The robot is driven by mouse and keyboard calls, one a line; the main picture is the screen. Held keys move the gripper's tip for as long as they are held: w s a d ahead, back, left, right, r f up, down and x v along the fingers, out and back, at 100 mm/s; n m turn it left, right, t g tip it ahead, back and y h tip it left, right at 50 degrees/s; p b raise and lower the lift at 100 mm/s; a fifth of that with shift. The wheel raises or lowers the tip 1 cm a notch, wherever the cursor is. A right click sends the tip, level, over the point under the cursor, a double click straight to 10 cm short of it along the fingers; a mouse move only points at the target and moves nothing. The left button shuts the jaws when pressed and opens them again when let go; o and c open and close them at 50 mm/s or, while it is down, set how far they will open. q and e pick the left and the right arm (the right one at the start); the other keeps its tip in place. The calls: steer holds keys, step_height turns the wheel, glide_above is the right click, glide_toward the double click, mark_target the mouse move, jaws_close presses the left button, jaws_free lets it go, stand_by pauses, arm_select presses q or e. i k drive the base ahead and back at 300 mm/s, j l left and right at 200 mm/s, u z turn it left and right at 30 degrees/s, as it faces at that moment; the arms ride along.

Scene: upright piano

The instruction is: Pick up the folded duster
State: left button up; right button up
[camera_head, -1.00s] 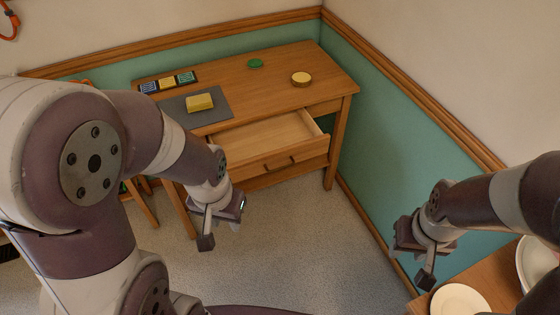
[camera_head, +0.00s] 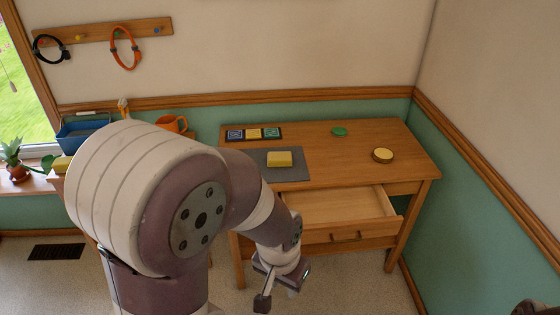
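A small yellow block-shaped cloth (camera_head: 279,159), which looks like the folded duster, lies on a grey mat (camera_head: 296,174) on the wooden desk. My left gripper (camera_head: 279,289) hangs in front of the desk, below the desktop and left of the open drawer, well apart from the yellow cloth. Its fingers are spread and nothing shows between them. Only a dark bit of my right arm shows at the bottom right corner; its fingers are out of the picture.
The desk drawer (camera_head: 336,209) is pulled open and looks empty. On the desktop are a row of coloured tiles (camera_head: 253,134), a green disc (camera_head: 339,131) and a round yellow-topped tin (camera_head: 382,155). A blue caddy (camera_head: 82,133), an orange mug (camera_head: 172,123) and another yellow block (camera_head: 62,164) stand left.

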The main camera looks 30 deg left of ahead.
mark_target(275, 159)
steer(key=i+j+z, duration=0.15)
steer(key=j, duration=0.2)
steer(key=i+j+z, duration=0.15)
steer(key=j, duration=0.25)
steer(key=i+j+z, duration=0.15)
steer(key=j, duration=0.25)
steer(key=i+j+z, duration=0.2)
steer(key=j, duration=0.2)
steer(key=i+j+z, duration=0.15)
steer(key=j, duration=0.3)
steer(key=i+j+z, duration=0.15)
steer(key=j, duration=0.3)
steer(key=k, duration=0.05)
